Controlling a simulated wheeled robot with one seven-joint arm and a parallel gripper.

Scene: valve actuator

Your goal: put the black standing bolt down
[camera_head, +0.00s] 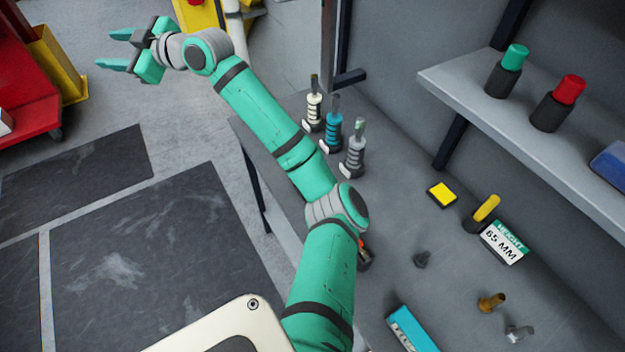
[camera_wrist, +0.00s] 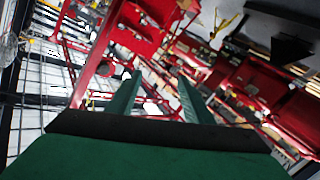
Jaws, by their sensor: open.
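A small black bolt (camera_head: 422,259) stands on the grey bench in the head view, to the right of my arm. My gripper (camera_head: 113,49) is far from it, at the upper left of the head view, out over the floor beyond the bench. Its two green fingers are spread apart with nothing between them. The wrist view also shows my gripper (camera_wrist: 159,79) open and empty, pointing toward red racks. The bolt does not show in the wrist view.
A bronze bolt (camera_head: 491,303) and a silver bolt (camera_head: 519,332) are on the bench (camera_head: 395,215). A height sign (camera_head: 503,242), a yellow block (camera_head: 442,195) and a teal box (camera_head: 411,330) lie around. A shelf (camera_head: 480,105) overhangs at right.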

